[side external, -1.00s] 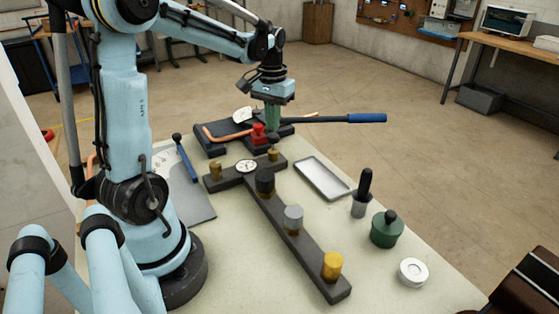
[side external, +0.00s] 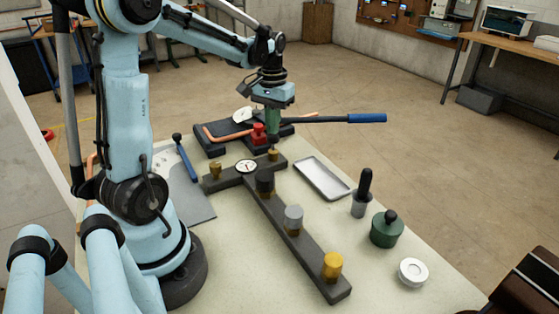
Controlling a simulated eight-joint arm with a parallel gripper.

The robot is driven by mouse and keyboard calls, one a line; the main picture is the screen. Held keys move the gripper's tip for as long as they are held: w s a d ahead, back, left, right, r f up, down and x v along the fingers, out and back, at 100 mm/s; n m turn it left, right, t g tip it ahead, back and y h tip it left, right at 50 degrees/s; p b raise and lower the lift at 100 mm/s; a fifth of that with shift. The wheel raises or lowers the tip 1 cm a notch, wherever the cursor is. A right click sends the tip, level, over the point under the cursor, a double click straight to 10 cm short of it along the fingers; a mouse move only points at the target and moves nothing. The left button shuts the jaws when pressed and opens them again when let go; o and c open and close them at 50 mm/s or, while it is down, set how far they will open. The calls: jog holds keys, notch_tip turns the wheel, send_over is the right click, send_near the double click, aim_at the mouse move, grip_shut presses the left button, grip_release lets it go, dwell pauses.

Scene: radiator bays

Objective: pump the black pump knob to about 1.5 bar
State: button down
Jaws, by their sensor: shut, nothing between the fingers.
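My gripper (side external: 273,138) is shut and points straight down. Its green fingers end just above a brass fitting (side external: 273,155) on the dark cross-shaped manifold (side external: 310,259); a small dark part shows between them, and I cannot tell whether they touch it. A black knob (side external: 265,181) stands upright on the manifold, nearer the camera. Another black knob (side external: 390,215) tops a green round pot at the right. I cannot tell for certain which is the pump knob. A white round gauge (side external: 246,166) sits on the manifold; its reading is too small to make out.
A red block (side external: 258,134) and a long blue-handled bar (side external: 366,118) lie behind the gripper. A grey tray (side external: 322,178), a black-handled tool (side external: 364,190) and a white disc (side external: 413,271) are at the right. Grey and gold knobs stand along the manifold.

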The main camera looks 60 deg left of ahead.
jog(key=shift+f, duration=1.25)
jog(key=shift+r, duration=1.9)
jog(key=w+a+r, duration=0.3)
jog(key=w+r, duration=0.2)
jog(key=w, duration=0.4)
